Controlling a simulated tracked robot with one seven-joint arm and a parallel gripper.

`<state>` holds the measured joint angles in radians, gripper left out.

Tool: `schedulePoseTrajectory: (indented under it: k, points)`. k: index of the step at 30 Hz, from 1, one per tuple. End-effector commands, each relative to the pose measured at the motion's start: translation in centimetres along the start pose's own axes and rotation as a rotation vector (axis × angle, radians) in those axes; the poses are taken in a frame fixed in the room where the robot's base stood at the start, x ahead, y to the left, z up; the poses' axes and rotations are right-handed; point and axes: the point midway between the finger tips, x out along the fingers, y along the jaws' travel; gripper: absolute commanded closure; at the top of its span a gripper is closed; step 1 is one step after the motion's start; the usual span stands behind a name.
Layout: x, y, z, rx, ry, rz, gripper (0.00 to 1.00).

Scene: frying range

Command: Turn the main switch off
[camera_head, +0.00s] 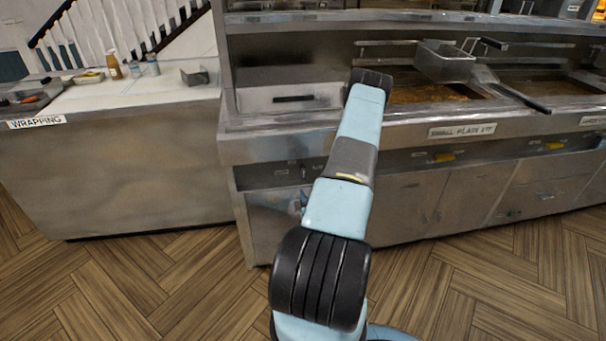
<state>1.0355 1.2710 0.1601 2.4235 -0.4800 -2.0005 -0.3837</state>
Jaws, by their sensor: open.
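A small dark switch-like part (304,171) sits on the front panel of the frying range, left of my arm, between small labels too tiny to read. I cannot tell for sure that it is the main switch, nor its position. My arm rises from the bottom middle to a black joint at the range's top edge. My gripper is not clearly seen; the arm hides what lies beyond that joint. A dark, bluish patch on the cabinet door below the panel may be a reflection.
A fry basket (444,62) stands over the oil. A wrapping counter (130,160) is at left. The wooden floor (170,290) in front is clear.

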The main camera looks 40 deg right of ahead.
Motion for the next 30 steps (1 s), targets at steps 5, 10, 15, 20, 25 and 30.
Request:
schedulePoseTrajectory:
  k: [5,10,15,20,25,30]
  points:
    - [1.5,0.0,-0.1,-0.003,0.002,-0.001,0.51]
    - [3.9,0.2,-0.2,0.001,0.006,0.004,0.51]
    - [6.9,0.2,-0.2,0.000,0.005,0.004,0.51]
    - [9.6,0.2,-0.2,0.000,0.004,0.003,0.51]
    - [11.8,0.2,-0.1,0.000,0.003,0.004,0.51]
    - [12.9,0.2,-0.1,0.001,0.002,0.004,0.51]
